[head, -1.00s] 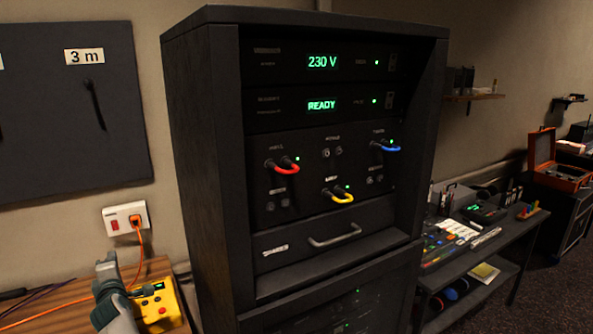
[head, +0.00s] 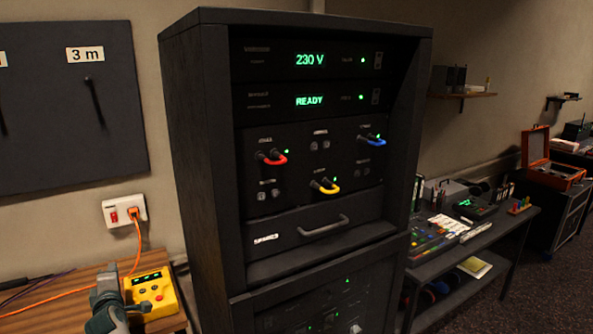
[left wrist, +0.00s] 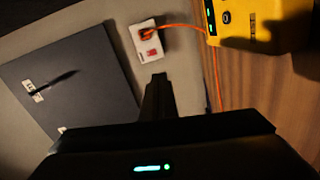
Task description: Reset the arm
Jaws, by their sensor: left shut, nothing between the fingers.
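My left gripper (head: 106,274) is at the lower left of the head view, just left of a yellow tester box (head: 152,292) on the wooden desk. In the left wrist view its dark fingers (left wrist: 158,82) are together with nothing between them, pointing toward the wall. The yellow box also shows at the top right of the left wrist view (left wrist: 262,22). My right gripper is in neither view.
A tall black rack (head: 205,150) stands right of the desk (head: 60,300). A white wall socket (head: 124,210) holds an orange cable (head: 137,240) running onto the desk. A dark board (head: 70,120) hangs above. A side table (head: 500,240) with gear stands right.

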